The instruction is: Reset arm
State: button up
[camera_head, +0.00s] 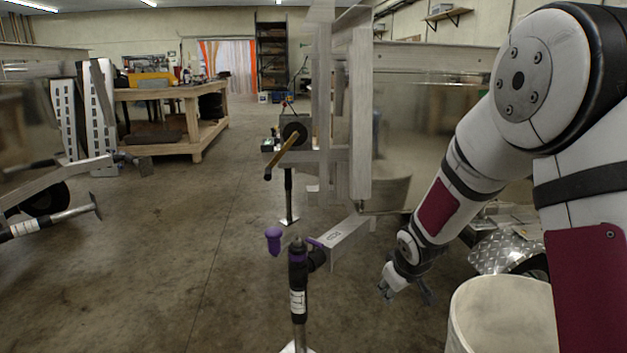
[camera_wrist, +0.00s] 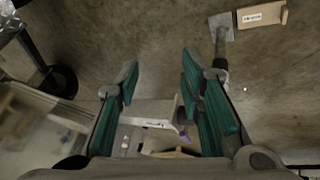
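My gripper (camera_head: 405,290) hangs at the end of my white and maroon arm, right of centre in the head view, pointing down over the floor. In the wrist view, my gripper (camera_wrist: 158,85) shows two teal-padded fingers spread wide apart. Nothing is between the fingertips; only floor and trailer parts lie beyond them. The gripper is in the air, right of the trailer tongue (camera_head: 347,240) and its purple-capped jack (camera_head: 298,275). Whether it touches anything cannot be told.
A whitish barrel (camera_head: 500,315) stands close below my arm at the right. A diamond-plate fender (camera_head: 503,252) is behind it. A wooden workbench (camera_head: 165,95) stands at the back left. Another trailer's frame (camera_head: 60,180) is at the left. The concrete floor (camera_head: 190,230) between is clear.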

jog(key=s+d+r+m+g+h, duration=0.1)
jog(key=s+d+r+m+g, duration=0.2)
jog(key=s+r, duration=1.4)
jog(key=s+a+r+m+g+y, duration=0.1)
jog(key=s+a+m, duration=0.1)
jog(key=s, duration=1.2)
jog(key=s+a+r+m+g, duration=0.1)
jog(key=s, duration=1.3)
notch_tip(320, 180, up, 40)
jog(key=t+p, duration=0.3)
jog(key=p, duration=3.5)
jog(key=shift+p, duration=0.35)
